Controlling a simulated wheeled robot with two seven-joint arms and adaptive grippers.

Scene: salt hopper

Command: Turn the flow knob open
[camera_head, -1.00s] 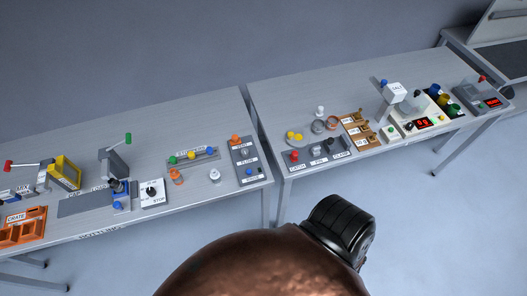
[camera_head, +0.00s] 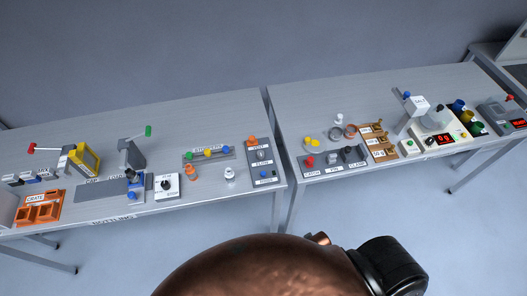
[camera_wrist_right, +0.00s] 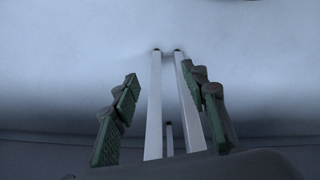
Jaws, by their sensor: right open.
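A grey panel (camera_head: 271,181) lies at the right end of the left table. It carries an orange knob (camera_head: 251,140), a small grey knob (camera_head: 261,155) directly above the FLOW label, and a blue button (camera_head: 264,174). The grey knob's exact setting is too small to read. My right gripper (camera_wrist_right: 162,97) shows in the right wrist view, its green-padded fingers spread apart with nothing gripped. The panel is not in that wrist view. My left gripper is not in view.
The left table (camera_head: 215,112) also holds a dial box (camera_head: 166,186), an orange crate (camera_head: 39,210) and levers. A gap separates it from the right table (camera_head: 330,94), which bears a scale (camera_head: 440,137) and a button panel. Pale posts (camera_wrist_right: 154,110) stand beyond my right fingers.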

